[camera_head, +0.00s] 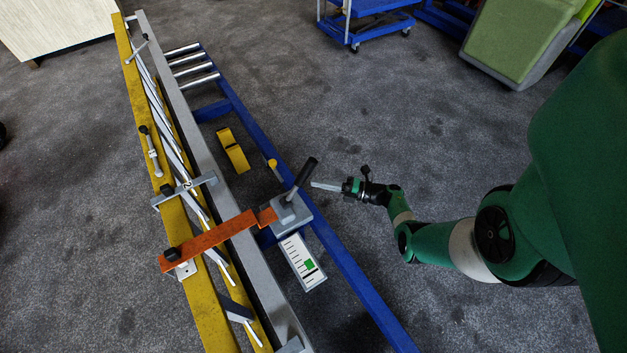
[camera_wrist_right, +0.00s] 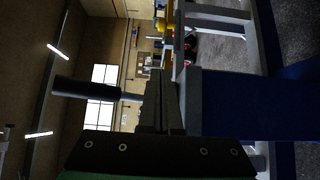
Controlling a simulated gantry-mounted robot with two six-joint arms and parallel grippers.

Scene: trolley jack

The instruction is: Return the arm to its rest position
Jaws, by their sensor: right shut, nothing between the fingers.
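My right arm, green with a pale joint ring, reaches in from the right in the head view. Its gripper (camera_head: 316,184) is shut and empty, with the fingers pointing left. The fingertips lie close to the right of a black lever handle (camera_head: 305,172) in this view; I see no grip on it. The lever rises tilted from a grey block (camera_head: 291,213) on the trolley jack's blue frame. In the right wrist view the closed dark fingers (camera_wrist_right: 164,98) point forward, with the black handle (camera_wrist_right: 84,88) to their left. My left gripper is not in view.
The yellow and grey beams (camera_head: 205,150) stand left of the lever, with an orange bar (camera_head: 210,240) across them. A white scale plate with a green mark (camera_head: 302,262) lies below the block. Open carpet (camera_head: 410,120) surrounds the arm. A green bin (camera_head: 520,40) stands behind.

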